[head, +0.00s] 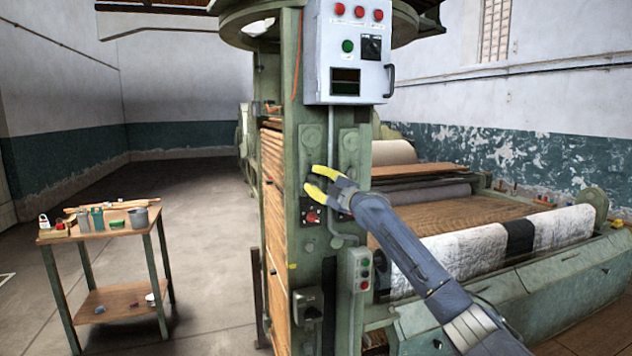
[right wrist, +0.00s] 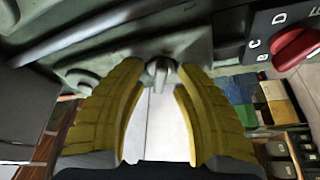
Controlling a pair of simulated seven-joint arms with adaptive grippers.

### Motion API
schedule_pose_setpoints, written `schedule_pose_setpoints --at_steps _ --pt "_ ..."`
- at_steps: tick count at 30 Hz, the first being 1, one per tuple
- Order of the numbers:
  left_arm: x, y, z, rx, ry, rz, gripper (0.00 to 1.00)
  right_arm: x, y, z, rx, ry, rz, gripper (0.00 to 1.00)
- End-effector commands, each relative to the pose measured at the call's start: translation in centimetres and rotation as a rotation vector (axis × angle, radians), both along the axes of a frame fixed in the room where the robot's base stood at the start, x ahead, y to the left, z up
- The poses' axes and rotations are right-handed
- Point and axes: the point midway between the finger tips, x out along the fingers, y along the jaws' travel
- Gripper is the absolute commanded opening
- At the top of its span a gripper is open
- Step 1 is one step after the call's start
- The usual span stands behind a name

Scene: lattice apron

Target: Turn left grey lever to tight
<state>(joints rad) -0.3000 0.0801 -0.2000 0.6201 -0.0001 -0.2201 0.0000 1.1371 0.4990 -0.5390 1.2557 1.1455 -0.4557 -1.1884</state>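A small grey lever (right wrist: 160,70) sticks out of the green machine frame at the top middle of the right wrist view. My right gripper (head: 316,180) is at the machine's upright post, its yellow fingers pointing at it. In the right wrist view the fingers (right wrist: 160,85) stand apart on either side of the lever, with a gap between them. I cannot tell whether either fingertip touches it. In the head view I cannot make out the lever clearly near the fingers. My left gripper is not in view.
A red knob (right wrist: 297,48) on a black lettered plate is close by on the right of the wrist view. A grey control box (head: 348,52) hangs above the gripper and a small button box (head: 359,270) below. A wooden side table (head: 115,231) with tools stands left; floor between is clear.

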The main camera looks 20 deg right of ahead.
Motion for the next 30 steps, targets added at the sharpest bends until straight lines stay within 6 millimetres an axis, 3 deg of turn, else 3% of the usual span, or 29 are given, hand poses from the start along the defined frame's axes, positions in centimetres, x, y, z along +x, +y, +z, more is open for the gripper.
schedule_pose_setpoints --at_steps 1,7,20,30 --pt "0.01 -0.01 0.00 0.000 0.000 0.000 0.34 -0.01 -0.01 -0.01 0.000 0.000 0.000 0.24" --pt "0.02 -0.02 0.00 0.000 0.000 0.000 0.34 -0.01 -0.02 -0.02 0.000 0.000 0.000 0.01" --pt "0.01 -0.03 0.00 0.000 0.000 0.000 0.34 0.00 0.02 -0.10 0.029 0.002 -0.001 0.00" --pt "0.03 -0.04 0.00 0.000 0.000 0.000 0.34 -0.01 0.26 -0.25 0.258 0.013 0.001 0.00"
